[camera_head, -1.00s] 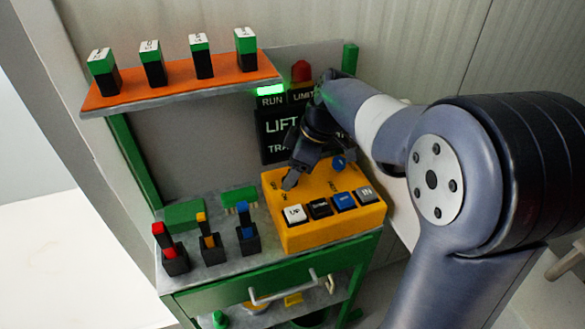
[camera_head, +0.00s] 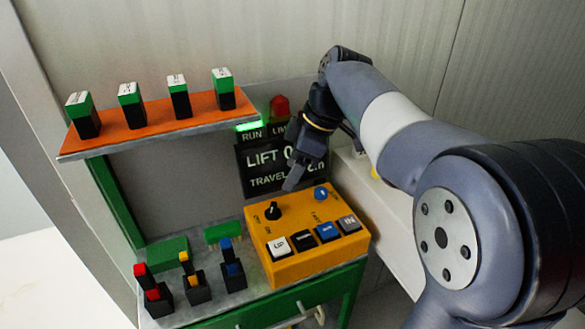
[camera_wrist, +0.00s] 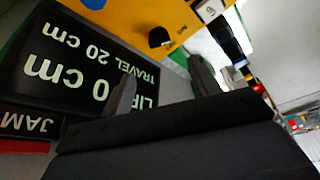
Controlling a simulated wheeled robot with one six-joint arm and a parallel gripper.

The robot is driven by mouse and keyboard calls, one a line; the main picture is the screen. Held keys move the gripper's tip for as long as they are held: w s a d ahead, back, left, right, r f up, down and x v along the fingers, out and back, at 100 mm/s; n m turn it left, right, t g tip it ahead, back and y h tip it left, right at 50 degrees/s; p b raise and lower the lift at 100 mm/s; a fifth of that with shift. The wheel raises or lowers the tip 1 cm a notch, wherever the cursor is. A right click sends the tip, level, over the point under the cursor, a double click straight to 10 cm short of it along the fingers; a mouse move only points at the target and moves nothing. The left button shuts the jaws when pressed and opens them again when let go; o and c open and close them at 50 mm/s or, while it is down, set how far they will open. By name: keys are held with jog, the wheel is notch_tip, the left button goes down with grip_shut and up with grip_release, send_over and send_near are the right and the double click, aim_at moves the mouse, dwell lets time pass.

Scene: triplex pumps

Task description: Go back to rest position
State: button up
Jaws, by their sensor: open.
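My gripper (camera_head: 292,183) is open and empty. It hangs in front of the black display (camera_head: 262,179), above the back of the yellow control box (camera_head: 283,262), apart from the box. In the wrist view, the two fingers of my gripper (camera_wrist: 163,85) stand apart with nothing between them. The black knob (camera_head: 273,211) on the box is clear of the fingers and shows in the wrist view (camera_wrist: 159,37). The display reads LIFT 0 cm and TRAVEL 20 cm, upside down in the wrist view (camera_wrist: 75,65).
A green RUN light (camera_head: 249,126) glows beside a red lamp (camera_head: 279,106). An orange shelf (camera_head: 150,132) with several green-black blocks is at upper left. Red, yellow and blue levers (camera_head: 186,266) stand left of the box. Open room lies right of the display, before the wall.

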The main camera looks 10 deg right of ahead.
aim_at(272, 207)
jog(key=x, duration=1)
jog(key=shift+a+f+b, duration=0.2)
jog(key=shift+f+b, duration=0.1)
jog(key=shift+f, duration=0.05)
